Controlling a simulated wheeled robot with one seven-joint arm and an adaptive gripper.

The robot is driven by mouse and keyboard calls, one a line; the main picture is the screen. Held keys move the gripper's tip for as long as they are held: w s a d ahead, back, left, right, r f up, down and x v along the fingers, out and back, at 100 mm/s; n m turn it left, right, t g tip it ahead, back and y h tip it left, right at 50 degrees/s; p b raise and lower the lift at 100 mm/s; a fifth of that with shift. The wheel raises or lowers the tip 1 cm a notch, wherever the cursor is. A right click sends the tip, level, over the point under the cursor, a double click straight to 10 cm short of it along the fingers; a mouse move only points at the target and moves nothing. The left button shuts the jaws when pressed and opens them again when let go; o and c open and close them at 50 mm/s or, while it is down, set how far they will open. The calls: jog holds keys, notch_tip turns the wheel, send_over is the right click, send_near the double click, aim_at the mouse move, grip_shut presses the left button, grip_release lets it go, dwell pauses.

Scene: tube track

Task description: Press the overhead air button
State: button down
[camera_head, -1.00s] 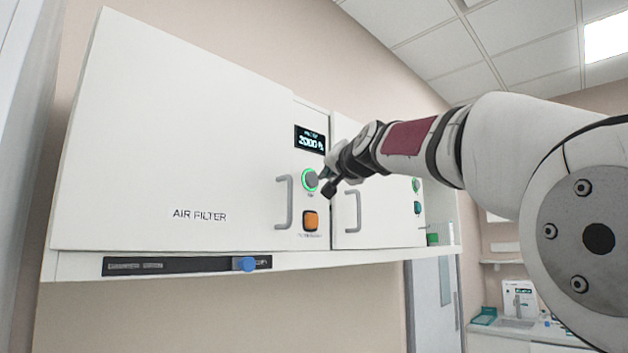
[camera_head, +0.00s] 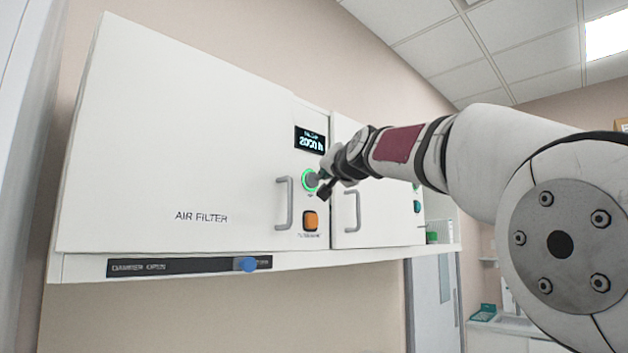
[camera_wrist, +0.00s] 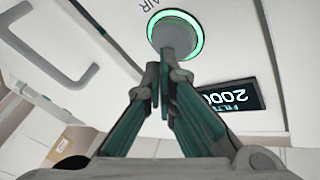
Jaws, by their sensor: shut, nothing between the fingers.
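The air button (camera_head: 310,181) is a round grey button with a glowing green ring on the air filter cabinet's control strip, under the display. It also shows in the wrist view (camera_wrist: 187,19), with the word "AIR" beside it. My gripper (camera_head: 322,187) is shut and empty, with its fingers at the button. In the wrist view the fingertips (camera_wrist: 171,62) overlap the button's lower part and hide some of it. I cannot tell whether they touch it. The display (camera_head: 310,140) is lit and reads about 2000 h.
An orange square button (camera_head: 310,220) sits below the air button. Grey door handles (camera_head: 284,203) and (camera_head: 352,211) stand out on both sides. A damper slider with a blue knob (camera_head: 246,264) runs along the bottom edge. Open room lies below the cabinet.

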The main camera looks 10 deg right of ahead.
jog(key=shift+w+a+p, duration=0.2)
jog(key=shift+w+p, duration=0.1)
jog(key=shift+w, duration=0.05)
dwell(0.6)
jog(key=shift+s+d, duration=0.1)
jog(key=shift+s+d+f+b, duration=0.1)
jog(key=shift+s+d+b, duration=0.35)
jog(key=shift+s+b, duration=0.3)
jog(key=shift+s+d+b, duration=0.55)
jog(key=shift+s+b, duration=0.25)
jog(key=shift+b, duration=0.05)
jog(key=shift+s+d+b, duration=0.55)
jog(key=shift+s+b, duration=0.3)
jog(key=shift+b, duration=0.05)
jog(key=shift+s+d+b, duration=0.55)
jog(key=shift+s+b, duration=0.25)
jog(key=shift+b, duration=0.05)
